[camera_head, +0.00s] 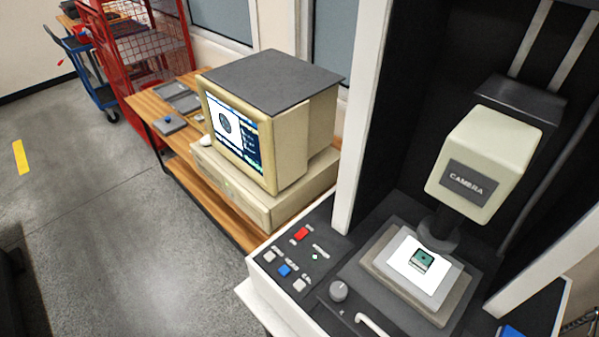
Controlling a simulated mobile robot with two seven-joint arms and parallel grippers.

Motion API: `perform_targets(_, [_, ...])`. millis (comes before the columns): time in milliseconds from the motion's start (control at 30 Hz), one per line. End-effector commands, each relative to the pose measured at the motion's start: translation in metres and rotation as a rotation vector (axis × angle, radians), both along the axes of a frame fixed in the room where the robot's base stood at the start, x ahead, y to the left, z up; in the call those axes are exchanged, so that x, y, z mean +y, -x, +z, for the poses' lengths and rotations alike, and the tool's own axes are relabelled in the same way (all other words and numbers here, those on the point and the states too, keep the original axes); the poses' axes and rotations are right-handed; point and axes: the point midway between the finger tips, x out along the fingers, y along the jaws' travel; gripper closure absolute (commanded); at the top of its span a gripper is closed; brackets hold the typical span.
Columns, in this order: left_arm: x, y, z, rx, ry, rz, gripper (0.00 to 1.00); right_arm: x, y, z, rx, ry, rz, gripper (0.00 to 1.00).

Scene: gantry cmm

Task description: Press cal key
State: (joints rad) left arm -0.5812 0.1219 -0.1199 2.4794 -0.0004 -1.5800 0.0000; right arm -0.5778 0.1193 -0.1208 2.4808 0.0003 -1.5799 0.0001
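The measuring machine's control panel (322,243) is at the lower middle of the head view. It carries a red key (301,234), a pale key (269,257), a blue key (285,270) and a second pale key (300,285). A small green light (315,257) shows among them. The labels beside the keys are too small to read, so I cannot tell which is the cal key. Neither of my grippers is in view, and nothing covers the keys.
A grey knob (339,291) and a white handle (372,325) are right of the keys. A camera head (482,165) hangs over a stage with a green chip (423,259). A computer monitor (237,126) stands behind on a wooden bench (153,103).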

Motion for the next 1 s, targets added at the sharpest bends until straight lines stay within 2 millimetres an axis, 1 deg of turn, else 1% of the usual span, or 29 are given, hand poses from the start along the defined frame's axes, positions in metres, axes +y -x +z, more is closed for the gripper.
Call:
perform_targets(33, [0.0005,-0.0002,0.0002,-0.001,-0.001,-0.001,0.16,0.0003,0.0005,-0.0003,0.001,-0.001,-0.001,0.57])
perform_targets(67, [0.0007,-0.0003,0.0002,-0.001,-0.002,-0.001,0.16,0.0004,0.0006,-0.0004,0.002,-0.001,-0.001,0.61])
perform_targets(400, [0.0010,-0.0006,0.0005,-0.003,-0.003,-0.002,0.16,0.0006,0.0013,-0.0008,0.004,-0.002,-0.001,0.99])
perform_targets(1000, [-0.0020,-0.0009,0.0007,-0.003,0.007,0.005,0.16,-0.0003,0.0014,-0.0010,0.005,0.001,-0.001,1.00])
